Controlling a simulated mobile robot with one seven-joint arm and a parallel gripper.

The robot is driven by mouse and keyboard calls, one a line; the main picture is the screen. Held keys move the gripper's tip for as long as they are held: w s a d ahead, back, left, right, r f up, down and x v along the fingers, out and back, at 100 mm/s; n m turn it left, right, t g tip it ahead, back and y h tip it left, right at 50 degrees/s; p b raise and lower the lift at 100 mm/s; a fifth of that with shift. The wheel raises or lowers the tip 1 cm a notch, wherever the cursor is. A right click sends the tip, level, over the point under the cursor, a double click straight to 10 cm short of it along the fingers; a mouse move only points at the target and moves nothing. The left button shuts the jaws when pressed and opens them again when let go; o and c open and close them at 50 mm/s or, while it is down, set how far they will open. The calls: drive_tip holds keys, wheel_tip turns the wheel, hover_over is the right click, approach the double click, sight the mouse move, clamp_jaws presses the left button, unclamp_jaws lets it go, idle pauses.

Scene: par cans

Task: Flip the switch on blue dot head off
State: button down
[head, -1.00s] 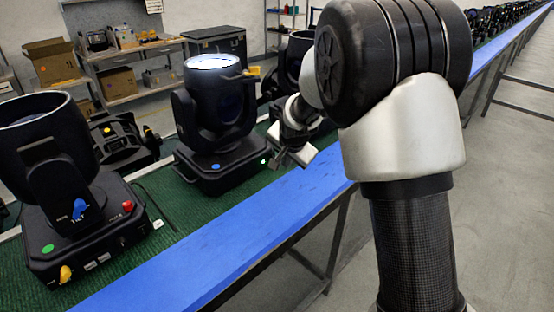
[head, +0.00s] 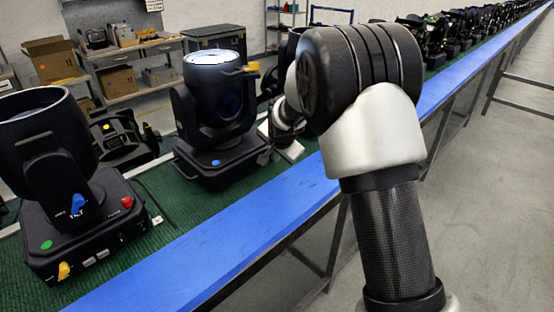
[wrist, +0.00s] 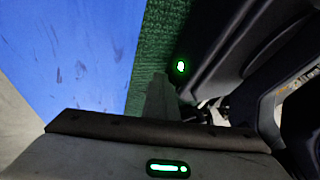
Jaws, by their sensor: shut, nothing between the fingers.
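The blue dot head (head: 212,100) is a black moving-head lamp with a bright lens on top, upright on the green belt. Its blue dot (head: 215,162) is on the front of the base. My gripper (head: 269,154) is at the right side of that base, partly hidden by my arm. In the wrist view my shut fingers (wrist: 160,98) point along the belt beside the black base. A small glowing green-white spot (wrist: 180,66), apparently the switch, is on the base just beyond the fingertips. I cannot tell whether they touch it.
A green-dot head (head: 55,190) with red, blue and yellow knobs stands at the left front. A yellow-dot head (head: 122,140) lies behind it. More heads run along the belt to the far right. The blue rail (head: 200,250) in front is clear.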

drive_tip(key=shift+p, duration=0.5)
drive_tip(key=shift+r, duration=0.1)
drive_tip(key=shift+w+r+p, duration=0.1)
drive_tip(key=shift+r+p, duration=0.25)
drive_tip(key=shift+r, duration=0.4)
